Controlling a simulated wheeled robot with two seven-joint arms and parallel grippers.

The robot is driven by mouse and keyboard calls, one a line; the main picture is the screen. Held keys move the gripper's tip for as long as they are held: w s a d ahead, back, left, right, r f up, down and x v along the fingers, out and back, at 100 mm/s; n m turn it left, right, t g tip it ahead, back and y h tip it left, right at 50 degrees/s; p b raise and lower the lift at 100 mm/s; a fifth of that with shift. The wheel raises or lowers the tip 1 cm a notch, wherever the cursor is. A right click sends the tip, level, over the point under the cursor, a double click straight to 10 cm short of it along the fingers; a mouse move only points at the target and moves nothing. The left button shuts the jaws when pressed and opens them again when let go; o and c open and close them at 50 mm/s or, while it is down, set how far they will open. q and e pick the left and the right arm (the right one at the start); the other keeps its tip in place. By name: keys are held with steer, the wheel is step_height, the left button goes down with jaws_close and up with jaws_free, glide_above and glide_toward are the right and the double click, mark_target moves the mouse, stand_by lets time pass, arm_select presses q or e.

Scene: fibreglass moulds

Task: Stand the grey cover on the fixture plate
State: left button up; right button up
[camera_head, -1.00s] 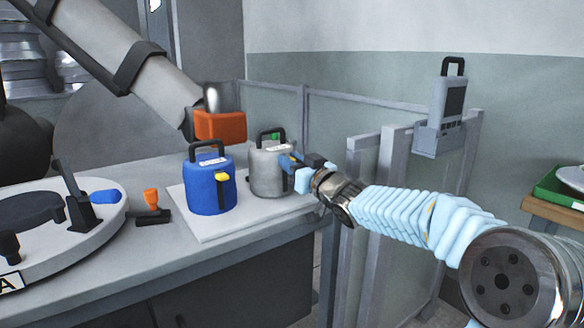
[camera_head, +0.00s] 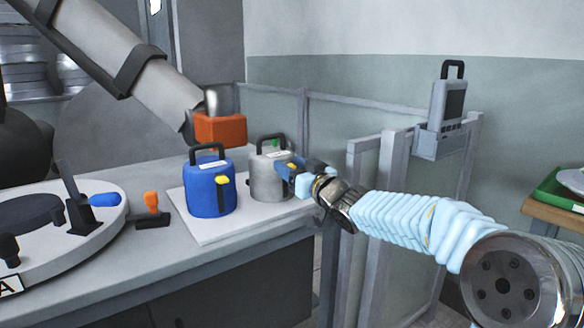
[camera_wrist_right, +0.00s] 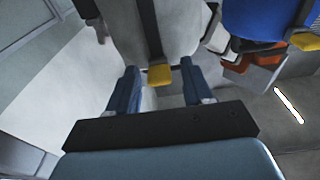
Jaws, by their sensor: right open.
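The grey cover (camera_head: 268,184) is a can-like body with a black top handle and a yellow-tipped strap. It stands upright on a white board, right of a blue can. My right gripper (camera_head: 290,172) is at the cover's right side with its fingers apart. In the right wrist view the two blue fingers (camera_wrist_right: 159,88) point at the grey cover (camera_wrist_right: 185,30), with the yellow tab between them. Contact cannot be told. A round white plate (camera_head: 100,235) marked A, with dark clamps, sits at the left; it appears to be the fixture plate. My left gripper is not in view.
The blue can (camera_head: 208,192) stands close beside the grey cover on the white board (camera_head: 215,232). A grey duct-like arm with an orange block (camera_head: 220,130) hangs above them. Grey railings (camera_head: 365,220) stand at the right.

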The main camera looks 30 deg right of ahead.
steer(key=s+f, duration=0.1)
steer(key=s, duration=1.1)
steer(key=shift+d+f+b, duration=0.2)
steer(key=shift+d+b, duration=0.15)
steer(key=shift+d, duration=0.1)
